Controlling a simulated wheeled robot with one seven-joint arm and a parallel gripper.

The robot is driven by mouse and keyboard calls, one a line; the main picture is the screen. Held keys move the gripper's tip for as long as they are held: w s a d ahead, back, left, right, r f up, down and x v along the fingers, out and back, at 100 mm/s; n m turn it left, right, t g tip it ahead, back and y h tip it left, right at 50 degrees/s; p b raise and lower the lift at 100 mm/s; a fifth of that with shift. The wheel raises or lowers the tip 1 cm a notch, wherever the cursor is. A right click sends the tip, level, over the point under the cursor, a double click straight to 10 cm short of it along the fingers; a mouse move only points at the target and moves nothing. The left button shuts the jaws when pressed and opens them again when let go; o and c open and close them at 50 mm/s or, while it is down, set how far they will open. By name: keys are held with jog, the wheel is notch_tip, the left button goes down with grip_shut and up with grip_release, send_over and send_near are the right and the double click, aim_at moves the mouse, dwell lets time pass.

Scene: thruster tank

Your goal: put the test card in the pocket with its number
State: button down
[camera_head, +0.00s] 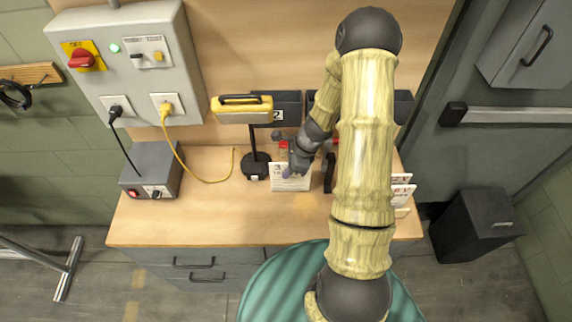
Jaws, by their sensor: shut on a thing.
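My gripper (293,165) is at the back middle of the bench, shut on a white test card (291,184). The card hangs below the fingers, facing me; its number is too small and covered to read. Whether its lower edge touches the bench top, I cannot tell. Behind the gripper, dark pockets line the back panel. One pocket (287,98) shows a white label with a 2. Another pocket (404,107) shows right of my arm, its label hidden. My arm covers the pockets between them.
A yellow lamp (242,104) on a black stand is left of the card. More white cards (402,191) stand at the bench's right edge. A grey power box (151,169) with cables is at left. The front left of the wooden bench (190,225) is clear.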

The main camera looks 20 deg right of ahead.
jog(key=shift+w+d+f+b, duration=0.1)
jog(key=shift+w+f+b, duration=0.2)
jog(key=shift+f+b, duration=0.4)
jog(key=shift+f, duration=0.25)
jog(key=c, duration=1.5)
grip_release()
jog(key=shift+c, duration=0.2)
jog(key=shift+r, duration=0.1)
jog(key=v, duration=1.2)
jog(key=shift+b, duration=0.3)
jog(key=shift+r, duration=0.1)
